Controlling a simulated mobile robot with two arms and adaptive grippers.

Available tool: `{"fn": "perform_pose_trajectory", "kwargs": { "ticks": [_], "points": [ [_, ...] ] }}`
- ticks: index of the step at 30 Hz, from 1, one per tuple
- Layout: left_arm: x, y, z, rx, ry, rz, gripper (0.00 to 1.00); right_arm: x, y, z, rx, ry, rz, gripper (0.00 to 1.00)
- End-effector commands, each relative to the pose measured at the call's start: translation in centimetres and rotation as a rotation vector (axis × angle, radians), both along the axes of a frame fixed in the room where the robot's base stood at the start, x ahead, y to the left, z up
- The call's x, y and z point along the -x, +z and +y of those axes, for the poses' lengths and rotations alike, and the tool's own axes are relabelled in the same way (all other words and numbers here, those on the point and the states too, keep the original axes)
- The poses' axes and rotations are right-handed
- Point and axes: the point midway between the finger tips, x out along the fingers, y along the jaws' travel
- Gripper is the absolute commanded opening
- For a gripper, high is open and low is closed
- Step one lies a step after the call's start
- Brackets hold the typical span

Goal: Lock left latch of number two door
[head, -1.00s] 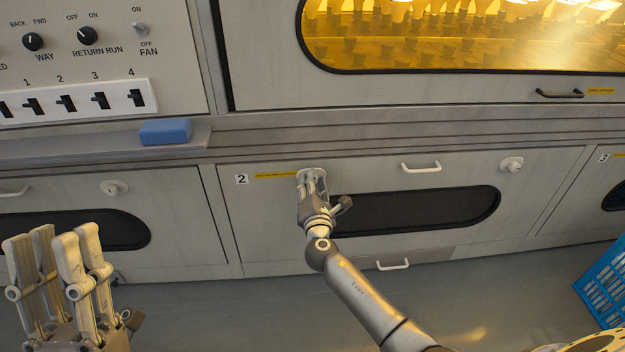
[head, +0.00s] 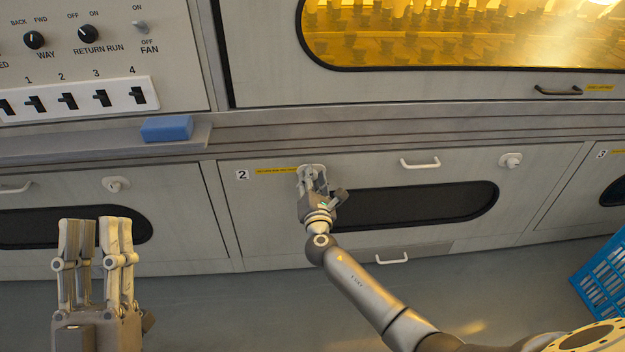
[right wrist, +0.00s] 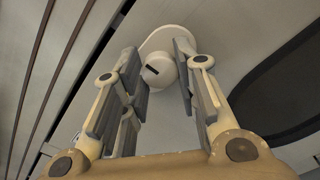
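The number two door (head: 280,225) is a grey panel with a dark window, and it looks closed. Its left latch (head: 308,169) is a pale knob on a rounded plate at the upper left, mostly covered by my right gripper (head: 313,180). In the right wrist view the latch knob (right wrist: 161,71) has a dark slot, and the open fingers of my right gripper (right wrist: 158,75) stand close on either side of it. I cannot tell whether they touch it. The door's right latch (head: 510,160) is uncovered. My left gripper (head: 97,222) is open and empty at lower left.
A white handle (head: 420,164) sits on the door's top edge, and another (head: 392,261) is below it. A blue block (head: 166,128) lies on the ledge above. A blue crate (head: 603,280) stands on the floor at right. The neighbouring left door has a similar latch (head: 116,184).

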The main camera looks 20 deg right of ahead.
Motion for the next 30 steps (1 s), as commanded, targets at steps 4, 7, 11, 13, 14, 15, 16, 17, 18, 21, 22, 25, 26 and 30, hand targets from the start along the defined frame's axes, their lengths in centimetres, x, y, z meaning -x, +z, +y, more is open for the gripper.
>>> {"fn": "perform_pose_trajectory", "kwargs": {
  "ticks": [4,7,11,13,14,15,16,17,18,21,22,25,26,30],
  "points": [
    [0.0,0.0,0.0,0.000,0.000,0.000,0.31,0.0,0.0,0.0,0.000,0.001,0.001,0.49],
    [0.0,0.0,0.0,0.000,0.000,0.000,0.31,0.0,0.0,0.0,-0.001,0.000,0.000,0.50],
    [0.0,0.0,0.0,0.000,0.000,0.000,0.31,0.0,0.0,0.0,-0.002,0.000,-0.001,0.50],
    [0.0,0.0,0.0,0.001,-0.001,-0.002,0.31,0.0,0.0,0.0,-0.002,0.000,-0.001,0.50],
    [0.0,0.1,0.0,0.002,-0.002,-0.003,0.31,0.1,0.0,0.0,-0.002,0.000,-0.001,0.50],
    [0.0,0.1,0.0,0.002,-0.002,-0.003,0.31,0.2,0.0,0.1,-0.002,0.001,0.000,0.50],
    [0.0,0.1,0.0,0.002,-0.002,-0.003,0.31,0.4,-0.1,0.1,-0.002,0.001,0.000,0.50],
    [0.0,0.1,0.0,0.002,-0.002,-0.003,0.31,0.6,-0.1,0.2,-0.002,0.001,0.000,0.50],
    [0.0,0.1,0.0,0.001,-0.001,-0.003,0.31,1.0,-0.1,0.3,-0.002,0.001,0.001,0.50],
    [0.0,0.1,0.0,0.001,-0.001,-0.002,0.31,2.4,-0.2,0.7,-0.003,0.000,0.002,0.50],
    [0.0,0.1,0.0,0.001,-0.001,-0.002,0.31,2.9,-0.1,0.8,-0.003,0.001,0.001,0.50],
    [0.0,0.0,0.0,0.001,-0.001,-0.002,0.31,4.9,-0.2,1.5,-0.003,0.002,0.002,0.50],
    [0.0,0.0,0.0,0.001,-0.001,-0.002,0.31,5.6,-0.2,1.6,-0.003,0.002,0.002,0.50],
    [0.0,0.0,0.0,0.001,-0.001,-0.002,0.31,8.3,-0.1,2.4,-0.002,0.001,0.001,0.50]
  ]
}}
